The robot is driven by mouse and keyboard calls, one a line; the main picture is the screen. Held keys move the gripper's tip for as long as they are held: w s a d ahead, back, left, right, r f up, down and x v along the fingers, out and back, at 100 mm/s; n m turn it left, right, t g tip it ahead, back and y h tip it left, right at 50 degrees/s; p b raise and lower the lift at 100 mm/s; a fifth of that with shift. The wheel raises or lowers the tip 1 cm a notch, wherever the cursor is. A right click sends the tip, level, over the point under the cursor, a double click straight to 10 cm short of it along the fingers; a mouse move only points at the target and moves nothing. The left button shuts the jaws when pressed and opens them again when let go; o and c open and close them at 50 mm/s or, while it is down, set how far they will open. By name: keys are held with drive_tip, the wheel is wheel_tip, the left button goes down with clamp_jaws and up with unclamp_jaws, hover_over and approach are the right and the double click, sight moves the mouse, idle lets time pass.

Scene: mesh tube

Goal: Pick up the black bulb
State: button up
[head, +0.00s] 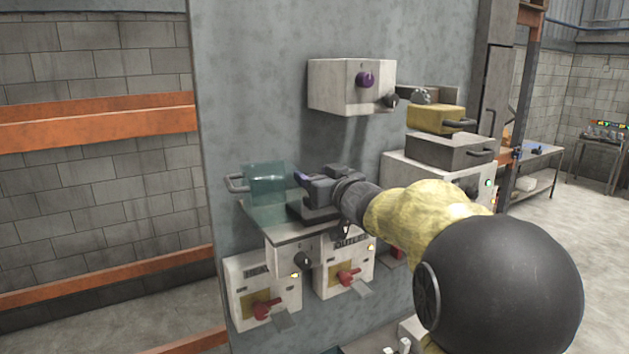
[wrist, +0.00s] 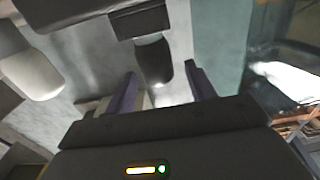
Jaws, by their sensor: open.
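In the wrist view a dark, round-ended piece (wrist: 154,62) hangs from a black block; it looks like the black bulb, but I cannot be sure. It lies ahead of my gripper (wrist: 163,82), between the lines of its two purple-edged fingers. The fingers are apart with nothing held between them. In the head view my gripper (head: 303,182) is above the small shelf, beside a teal see-through box (head: 268,186). I cannot make out the bulb in the head view; my gripper and arm cover part of that area.
A pale round-ended piece (wrist: 36,76) is at the left in the wrist view. Switch boxes with red levers (head: 266,308) are below the shelf. An orange rack (head: 95,122) is at left.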

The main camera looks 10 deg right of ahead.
sight(315, 173)
drive_tip(key=shift+w+a, duration=0.15)
drive_tip(key=shift+w, duration=0.25)
drive_tip(key=shift+s, duration=0.15)
drive_tip(key=c, duration=1)
drive_tip(key=shift+r, duration=0.1)
drive_tip(key=shift+c, duration=0.2)
wheel_tip(315, 173, up, 10)
drive_tip(key=shift+f+p, duration=0.1)
drive_tip(key=shift+p, duration=0.75)
